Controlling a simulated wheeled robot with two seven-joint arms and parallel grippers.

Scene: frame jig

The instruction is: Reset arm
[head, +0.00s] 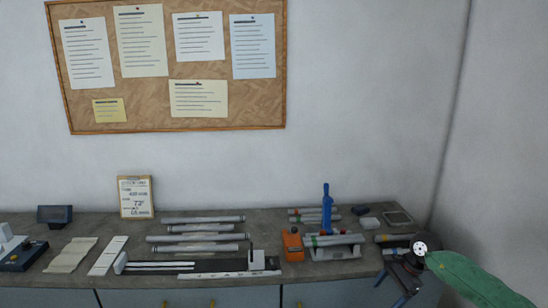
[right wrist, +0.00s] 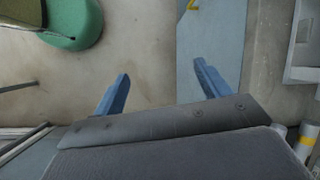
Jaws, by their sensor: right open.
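My right arm comes in from the right edge of the head view, with a green sleeve-like link. My right gripper (head: 396,287) hangs at the front right of the workbench (head: 215,293), in front of its edge. In the right wrist view the two blue fingers of this gripper (right wrist: 163,77) stand wide apart with nothing between them. Below them is a pale floor and a blue-grey panel with a yellow mark (right wrist: 208,40). My left gripper is not in view.
Several grey tubes (head: 195,237) lie mid-bench behind a dark jig (head: 215,268). An orange box (head: 293,246), a blue-handled tool (head: 326,208) and banded tubes (head: 335,240) sit close to my right gripper. A card (head: 135,197) stands at the back.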

